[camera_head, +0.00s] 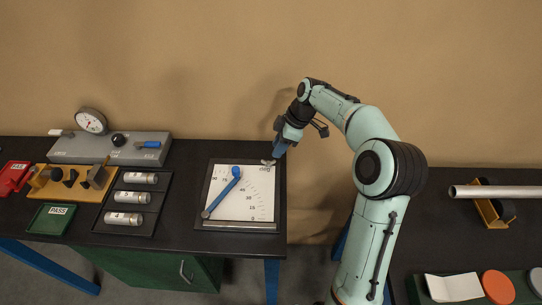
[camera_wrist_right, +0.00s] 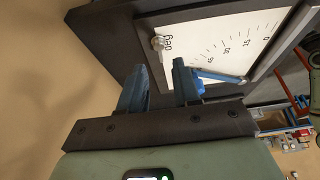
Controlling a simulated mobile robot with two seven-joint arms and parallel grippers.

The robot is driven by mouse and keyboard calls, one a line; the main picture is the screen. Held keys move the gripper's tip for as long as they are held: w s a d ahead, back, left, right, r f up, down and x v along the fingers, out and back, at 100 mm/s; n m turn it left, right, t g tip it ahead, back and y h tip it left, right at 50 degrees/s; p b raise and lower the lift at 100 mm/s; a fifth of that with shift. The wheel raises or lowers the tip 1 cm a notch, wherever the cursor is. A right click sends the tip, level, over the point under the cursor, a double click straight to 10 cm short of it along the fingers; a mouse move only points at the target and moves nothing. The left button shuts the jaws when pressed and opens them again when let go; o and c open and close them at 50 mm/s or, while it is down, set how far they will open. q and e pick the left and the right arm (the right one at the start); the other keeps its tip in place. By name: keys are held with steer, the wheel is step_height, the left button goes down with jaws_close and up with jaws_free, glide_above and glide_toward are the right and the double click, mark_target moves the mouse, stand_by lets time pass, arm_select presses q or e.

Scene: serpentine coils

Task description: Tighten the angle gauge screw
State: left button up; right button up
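The angle gauge (camera_head: 240,205) is a white dial with a degree scale in a dark frame on the black bench. Its blue pointer (camera_head: 222,192) slants from lower left up to a blue knob; the pointer also shows in the wrist view (camera_wrist_right: 220,77). A small silver screw (camera_wrist_right: 158,42) sits at the dial's corner by the "deg" lettering, and in the head view (camera_head: 268,161). My right gripper (camera_head: 279,152) is just above that corner. In the wrist view its blue fingers (camera_wrist_right: 159,82) are open and empty, with the screw beyond the gap. My left gripper is out of view.
A black tray (camera_head: 153,218) with several numbered silver cylinders lies left of the gauge. A grey fixture (camera_head: 70,150) with a round dial stands behind it. Green PASS (camera_head: 52,218) and red FAIL (camera_head: 14,176) trays are farther left. A gap separates this bench from the right one.

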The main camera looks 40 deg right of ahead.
mark_target(270, 160)
steer(key=x, duration=0.6)
steer(key=shift+w, duration=0.1)
jaws_close()
